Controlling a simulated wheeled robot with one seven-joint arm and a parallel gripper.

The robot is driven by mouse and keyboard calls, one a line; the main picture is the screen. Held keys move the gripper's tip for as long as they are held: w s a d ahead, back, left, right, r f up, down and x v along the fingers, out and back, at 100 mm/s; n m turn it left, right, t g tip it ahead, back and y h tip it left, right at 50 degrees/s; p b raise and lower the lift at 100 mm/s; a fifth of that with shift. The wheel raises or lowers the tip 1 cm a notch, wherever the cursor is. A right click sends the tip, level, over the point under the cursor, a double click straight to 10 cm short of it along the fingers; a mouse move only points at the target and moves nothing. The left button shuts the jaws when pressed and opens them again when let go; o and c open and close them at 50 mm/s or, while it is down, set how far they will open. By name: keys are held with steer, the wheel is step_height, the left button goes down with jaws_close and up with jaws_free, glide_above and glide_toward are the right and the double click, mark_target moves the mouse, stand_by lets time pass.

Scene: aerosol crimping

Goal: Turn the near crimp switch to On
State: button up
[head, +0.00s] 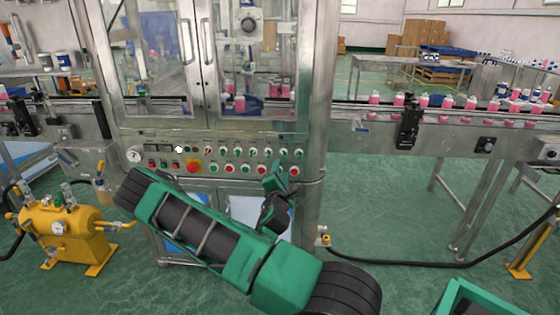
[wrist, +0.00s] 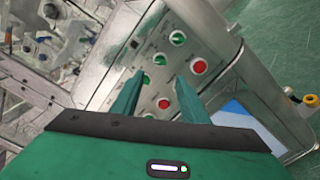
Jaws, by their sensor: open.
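The crimping machine's control panel (head: 222,160) carries rows of green rotary switches and red buttons. In the wrist view the panel shows green switches, one farther up (wrist: 178,38) and one close to my left fingertip (wrist: 147,79). The labels are too small to read, so I cannot tell which one is the near crimp switch. My gripper (head: 276,178) is at the right end of the panel, its green fingers open and empty. In the wrist view the fingertips (wrist: 160,80) are spread, with a red button (wrist: 164,103) showing between them. Contact with the panel cannot be told.
Another red button (wrist: 199,66) lies right of the fingertips. A steel post (head: 318,110) bounds the panel on the right. A conveyor (head: 450,117) with pink cans runs right. A yellow tank (head: 62,232) stands at left.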

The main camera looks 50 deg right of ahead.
mark_target(283, 156)
steer(key=x, duration=1)
steer(key=shift+w+d, duration=0.25)
steer(key=shift+a, duration=0.1)
jaws_close()
